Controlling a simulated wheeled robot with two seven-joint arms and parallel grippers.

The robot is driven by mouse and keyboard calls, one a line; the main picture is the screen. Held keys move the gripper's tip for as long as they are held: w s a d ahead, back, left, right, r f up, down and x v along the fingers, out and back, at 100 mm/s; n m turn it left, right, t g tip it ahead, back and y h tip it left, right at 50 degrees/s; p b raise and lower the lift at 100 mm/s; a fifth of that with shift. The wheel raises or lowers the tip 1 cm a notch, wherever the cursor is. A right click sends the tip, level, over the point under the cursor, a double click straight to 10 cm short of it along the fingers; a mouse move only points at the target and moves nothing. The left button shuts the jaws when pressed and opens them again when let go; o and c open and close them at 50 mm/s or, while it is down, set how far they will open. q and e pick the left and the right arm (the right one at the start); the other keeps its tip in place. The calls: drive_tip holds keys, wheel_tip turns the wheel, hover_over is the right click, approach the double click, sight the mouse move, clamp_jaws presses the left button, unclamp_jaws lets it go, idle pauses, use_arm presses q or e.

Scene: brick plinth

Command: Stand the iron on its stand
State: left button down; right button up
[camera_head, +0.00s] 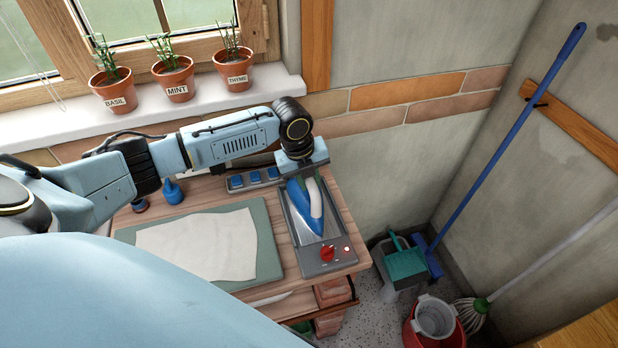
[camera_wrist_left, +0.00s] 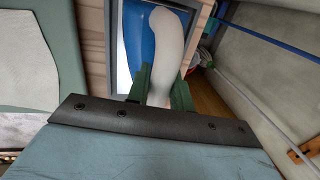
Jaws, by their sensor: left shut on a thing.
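The iron (camera_head: 296,209) has a blue body and a white handle. It lies over the long grey metal stand (camera_head: 311,263), with its pointed end toward the red knob. I cannot tell whether its sole touches the stand. My left gripper (camera_head: 308,176) is at the iron's rear end, and its arm hides part of it. In the left wrist view, the green fingers of this gripper (camera_wrist_left: 163,88) are shut on the white handle (camera_wrist_left: 166,50), one on each side. The blue body (camera_wrist_left: 137,38) shows beside it. My right gripper is in neither view.
A green mat (camera_head: 271,247) with a pale cloth (camera_head: 200,247) lies left of the stand. Blue blocks (camera_head: 254,177) sit in a grey holder behind it. Herb pots (camera_head: 174,80) line the sill. A broom, mop and buckets (camera_head: 437,315) stand on the floor to the right.

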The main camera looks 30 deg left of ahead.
use_arm(q)
drive_tip(key=c, duration=1.1)
unclamp_jaws()
drive_tip(key=shift+r, duration=0.1)
drive_tip(key=shift+c, duration=0.2)
wheel_tip(320, 180, up, 13)
drive_tip(key=s+a, duration=0.1)
drive_tip(key=s, duration=0.1)
drive_tip(key=shift+a, duration=0.3)
